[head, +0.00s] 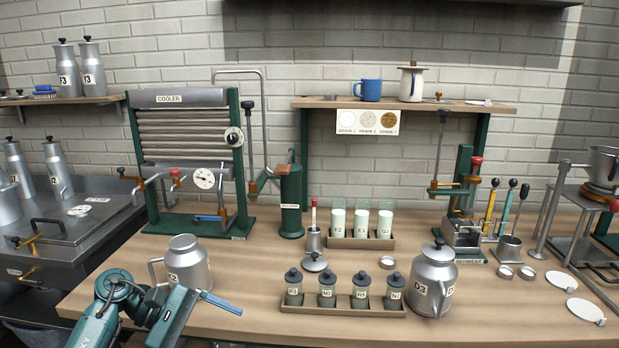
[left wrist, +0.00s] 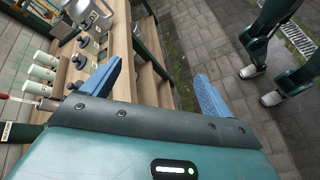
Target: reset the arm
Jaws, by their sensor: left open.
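My left gripper (head: 222,304) comes in from the lower left in the head view, over the front edge of the workbench (head: 260,262). A metal jug marked K2 (head: 188,265) stands on the bench just behind it. In the left wrist view the two blue fingers of my left gripper (left wrist: 155,82) are spread apart, with nothing between them. The bench and its shelves show to the left of and beyond the fingers. My right gripper is in neither view.
A rack of dark-lidded jars (head: 378,303), a lidded can marked D3 (head: 432,280) and a rack of white-filled glasses (head: 361,243) stand on the bench. A cooler (head: 190,130) stands at the back left. Bare wood lies between jug and jars.

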